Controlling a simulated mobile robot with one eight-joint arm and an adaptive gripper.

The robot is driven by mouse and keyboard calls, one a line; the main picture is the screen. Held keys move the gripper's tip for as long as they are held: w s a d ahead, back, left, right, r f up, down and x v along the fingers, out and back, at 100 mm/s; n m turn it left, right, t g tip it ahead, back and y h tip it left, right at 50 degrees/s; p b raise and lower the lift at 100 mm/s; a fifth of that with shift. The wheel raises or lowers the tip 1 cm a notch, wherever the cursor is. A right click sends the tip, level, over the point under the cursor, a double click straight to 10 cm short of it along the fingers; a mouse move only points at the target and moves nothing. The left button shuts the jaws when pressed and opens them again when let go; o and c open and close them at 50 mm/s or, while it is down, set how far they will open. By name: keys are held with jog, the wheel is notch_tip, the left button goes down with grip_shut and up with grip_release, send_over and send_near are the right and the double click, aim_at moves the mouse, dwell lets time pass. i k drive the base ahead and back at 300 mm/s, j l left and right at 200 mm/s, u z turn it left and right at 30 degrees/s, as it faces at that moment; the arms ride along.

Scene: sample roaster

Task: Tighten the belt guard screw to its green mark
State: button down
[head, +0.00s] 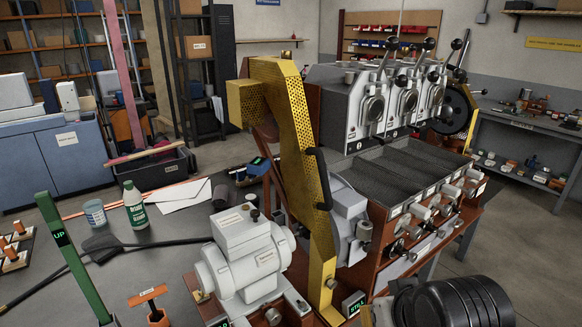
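The belt guard (296,150) is a tall yellow perforated cover, standing upright between the motor and the roaster. A small round metal fastener (331,284) shows low on its front strip. It may be the belt guard screw, but it is too small to tell how it is turned. I cannot make out a green mark on it. A small dark sign reading "STILL" (353,303) stands just right of the guard's foot. A black ribbed part, which looks like my own arm, fills the bottom right. My gripper's fingers are not visible.
A pale grey motor (247,262) stands close left of the guard. The roaster (390,185) with several drums stands right.

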aim_at(332, 284)
jog(key=k+l+u, duration=0.25)
jog(key=u, duration=0.2)
jog(key=k+l+u, duration=0.3)
jog(key=u, duration=0.15)
jog(key=l, duration=0.1)
